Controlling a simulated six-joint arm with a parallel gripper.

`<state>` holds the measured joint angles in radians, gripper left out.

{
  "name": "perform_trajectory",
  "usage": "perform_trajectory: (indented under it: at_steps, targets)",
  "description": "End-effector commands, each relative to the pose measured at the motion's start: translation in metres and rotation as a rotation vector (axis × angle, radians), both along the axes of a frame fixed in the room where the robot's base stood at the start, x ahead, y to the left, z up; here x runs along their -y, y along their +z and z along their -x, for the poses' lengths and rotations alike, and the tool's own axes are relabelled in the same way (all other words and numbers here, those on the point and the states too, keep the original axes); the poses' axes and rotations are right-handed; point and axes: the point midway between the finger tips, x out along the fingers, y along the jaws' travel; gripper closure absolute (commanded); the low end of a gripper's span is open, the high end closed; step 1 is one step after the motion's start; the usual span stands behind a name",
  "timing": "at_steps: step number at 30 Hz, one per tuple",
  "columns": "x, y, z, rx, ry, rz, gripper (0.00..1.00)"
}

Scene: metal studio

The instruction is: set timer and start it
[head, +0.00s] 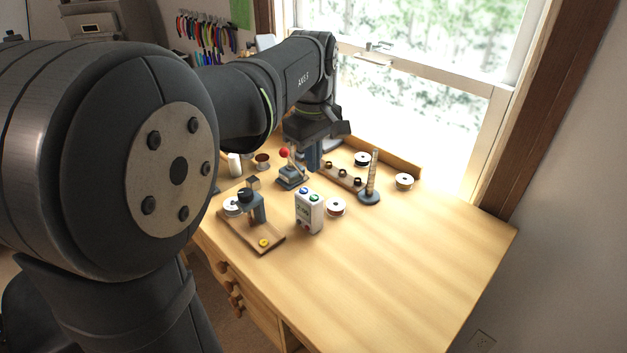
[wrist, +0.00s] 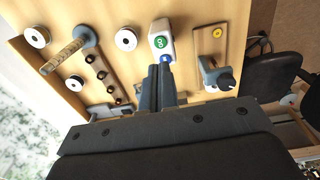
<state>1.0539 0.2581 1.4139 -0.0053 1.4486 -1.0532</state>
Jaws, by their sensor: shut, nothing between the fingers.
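The timer (head: 310,215) is a white upright box on the wooden table, with a blue and a green button on top and a small display on its front. In the wrist view, the timer (wrist: 160,28) shows its green GO button, with the blue button close to my fingertips. My gripper (wrist: 159,67) is shut and empty, its two fingers side by side. In the head view, my gripper (head: 313,166) points down behind the timer, apart from it, and is partly hidden by my wrist. In the wrist view, I cannot tell the gap between fingertips and buttons.
A red-knobbed lever (head: 284,154) stands behind the timer. A wooden board with a clamp-like device (head: 264,243) is to its left. White spools (head: 336,206), a post on a base (head: 369,196) and a hook rack (head: 341,177) are nearby. The right front table is clear.

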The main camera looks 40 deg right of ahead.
Motion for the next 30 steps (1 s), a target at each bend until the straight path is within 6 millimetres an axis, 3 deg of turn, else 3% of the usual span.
perform_trajectory:
  at_steps: [3, 10, 30]
  targets:
    - [0.001, 0.027, -0.001, 0.002, 0.000, 0.004, 1.00]
    - [0.000, 0.057, 0.000, 0.001, 0.000, 0.002, 1.00]
    - [0.000, 0.063, 0.000, 0.001, 0.000, 0.002, 1.00]
